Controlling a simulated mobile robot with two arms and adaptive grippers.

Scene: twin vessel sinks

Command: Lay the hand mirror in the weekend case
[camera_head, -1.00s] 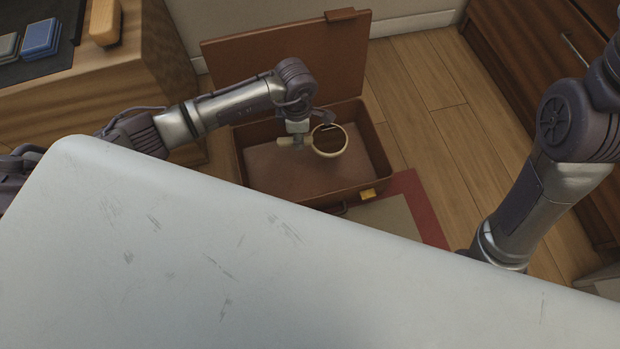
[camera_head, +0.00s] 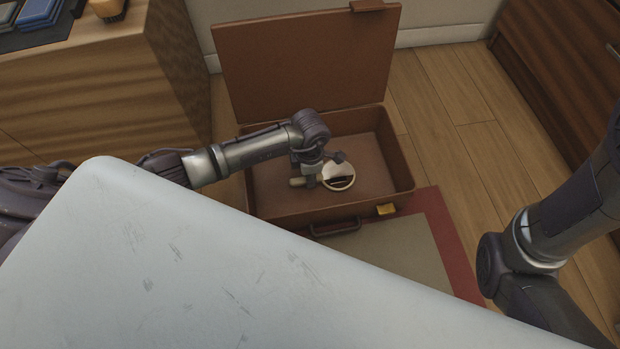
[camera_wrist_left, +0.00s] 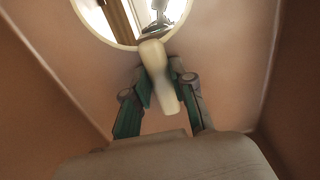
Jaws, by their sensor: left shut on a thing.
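The hand mirror (camera_head: 338,176) has a round glass with a cream rim and a cream handle. My left gripper (camera_head: 311,180) is shut on its handle, inside the walls of the open weekend case (camera_head: 374,208). In the left wrist view, the fingers (camera_wrist_left: 160,95) close on the handle (camera_wrist_left: 158,72), and the mirror's glass (camera_wrist_left: 122,15) faces the camera and shows reflections. I cannot tell whether the mirror touches the case floor (camera_wrist_left: 215,60). The brown case stands on the floor with its lid (camera_head: 305,60) raised at the back. My right gripper is out of view; only that arm shows at the right.
A red-bordered mat (camera_head: 440,225) lies on the wooden floor in front of the case. A wooden cabinet (camera_head: 90,90) stands at the left, with a brush (camera_head: 107,8) and blue box (camera_head: 40,12) on top. Another wooden cabinet (camera_head: 560,70) stands at the right.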

